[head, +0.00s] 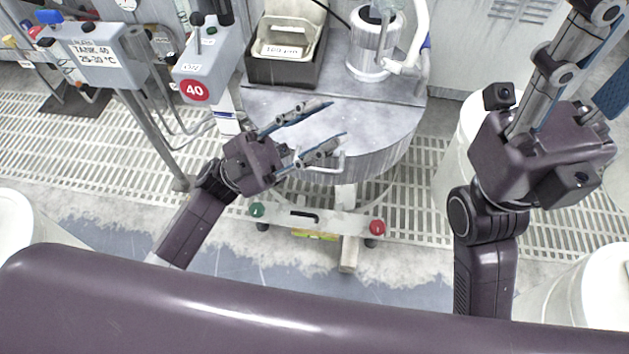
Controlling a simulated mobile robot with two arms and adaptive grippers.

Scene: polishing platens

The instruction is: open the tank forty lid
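The tank forty lid (375,125) is a grey, round-fronted plate lying flat and shut on the tank in the middle of the head view. A pale bar handle (336,167) sits at its front edge. My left gripper (338,121) is open, its two fingers spread over the lid and pointing right. The lower finger is close to the handle and partly covers it; I cannot tell whether they touch. My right gripper (611,50) is open and empty at the right, away from the lid, its fingers pointing up and partly cut off by the frame.
A dark box with a pale labelled tray (285,45) and a white cylinder with a hose (371,50) stand behind the lid. A grey post bears a red "40" sign (194,90). A foot bar with green and red knobs (317,219) is below. White drums stand at the right.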

